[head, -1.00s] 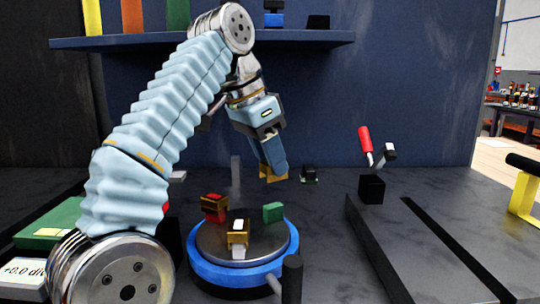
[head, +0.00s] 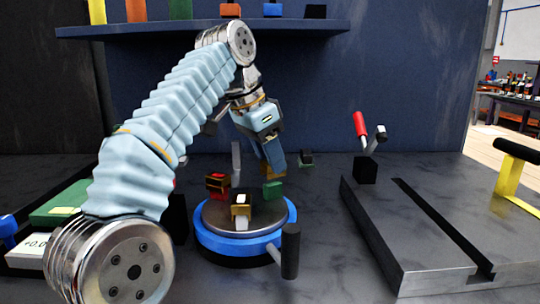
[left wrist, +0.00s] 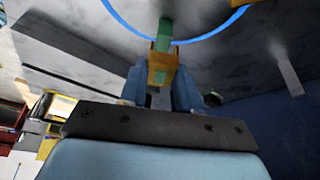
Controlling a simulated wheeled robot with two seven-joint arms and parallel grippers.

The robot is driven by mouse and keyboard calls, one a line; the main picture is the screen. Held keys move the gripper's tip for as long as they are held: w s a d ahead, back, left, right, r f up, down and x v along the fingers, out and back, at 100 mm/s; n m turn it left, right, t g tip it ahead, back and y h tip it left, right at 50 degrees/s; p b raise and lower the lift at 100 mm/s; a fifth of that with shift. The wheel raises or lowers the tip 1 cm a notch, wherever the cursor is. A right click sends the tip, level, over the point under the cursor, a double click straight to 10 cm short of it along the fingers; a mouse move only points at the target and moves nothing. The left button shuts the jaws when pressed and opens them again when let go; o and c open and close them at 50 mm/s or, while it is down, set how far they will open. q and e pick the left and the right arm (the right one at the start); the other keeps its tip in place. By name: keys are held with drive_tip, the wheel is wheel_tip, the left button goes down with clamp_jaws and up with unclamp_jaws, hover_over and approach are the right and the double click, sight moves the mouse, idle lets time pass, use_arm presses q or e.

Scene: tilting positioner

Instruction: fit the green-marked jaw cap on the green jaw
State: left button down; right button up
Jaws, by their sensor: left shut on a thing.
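My left gripper (head: 272,165) is shut on a gold jaw cap (left wrist: 162,68), which shows between its fingers in the left wrist view. In the head view the fingers hide most of the cap, and its mark is not clear. The green jaw (head: 273,189) stands bare at the back right of the turntable (head: 205,238), a grey disc with a blue rim. The cap is just above or behind that jaw; I cannot tell whether they touch. In the left wrist view the green jaw (left wrist: 165,32) lines up with the cap. My right gripper is not in view.
A red jaw (head: 217,186) and a gold-capped jaw (head: 241,209) share the disc. A black handle (head: 290,250) rises at its front right. A small dark block (head: 306,159) lies behind. A grey slotted slab (head: 410,240) and a red-handled clamp (head: 361,130) are at right.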

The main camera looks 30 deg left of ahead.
sight(266, 162)
use_arm(q)
drive_tip(key=shift+f, duration=0.1)
drive_tip(key=shift+f+b, duration=1.3)
drive_tip(key=shift+f, duration=0.2)
drive_tip(key=shift+c, duration=1.2)
unclamp_jaws()
drive_tip(key=shift+r, duration=0.1)
